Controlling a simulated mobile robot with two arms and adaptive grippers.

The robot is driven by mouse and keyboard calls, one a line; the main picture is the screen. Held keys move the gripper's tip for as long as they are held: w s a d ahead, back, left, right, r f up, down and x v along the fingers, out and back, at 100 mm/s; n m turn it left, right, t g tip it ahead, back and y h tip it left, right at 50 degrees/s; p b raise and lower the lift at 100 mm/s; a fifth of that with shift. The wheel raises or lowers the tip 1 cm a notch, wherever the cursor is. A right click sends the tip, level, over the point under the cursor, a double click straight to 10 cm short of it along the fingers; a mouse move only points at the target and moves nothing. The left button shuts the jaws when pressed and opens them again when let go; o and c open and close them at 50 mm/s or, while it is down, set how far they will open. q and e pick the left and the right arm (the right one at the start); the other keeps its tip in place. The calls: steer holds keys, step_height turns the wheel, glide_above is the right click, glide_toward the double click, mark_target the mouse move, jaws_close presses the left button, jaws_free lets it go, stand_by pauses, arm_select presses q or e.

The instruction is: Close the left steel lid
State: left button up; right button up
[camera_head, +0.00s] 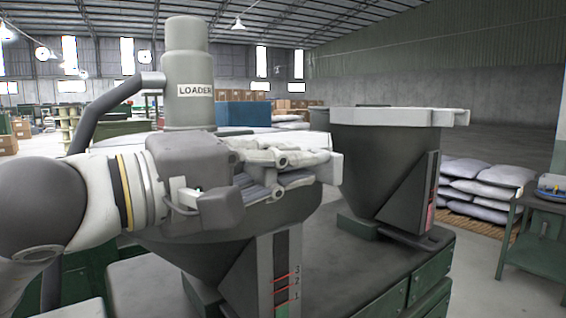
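The left hopper (205,252) is a dark grey funnel with a numbered level strip on its front. Its top is largely hidden behind my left gripper, so I cannot make out the left steel lid or how it stands. My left gripper (333,166) lies level across the top of this hopper, fingers pointing right. Whether it touches the rim or a lid is unclear. Its fingers overlap side-on, so their opening does not show. My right gripper is not in view.
A grey cylinder marked LOADER (187,75) with a bent pipe (112,103) rises behind the left hopper. A second hopper (385,170) with a flat pale top (390,116) stands to the right. Sacks (480,188) and a green side table (535,252) are farther right.

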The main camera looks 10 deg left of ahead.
arm_select(q)
steer(key=o, duration=0.4)
steer(key=shift+d+f, duration=0.1)
steer(key=shift+f, duration=0.35)
steer(key=shift+o, duration=0.8)
steer(key=shift+s+a+f, duration=0.15)
steer(key=shift+s+a, duration=0.2)
steer(key=shift+a, duration=0.15)
steer(key=r+v, duration=0.1)
steer(key=v, duration=1)
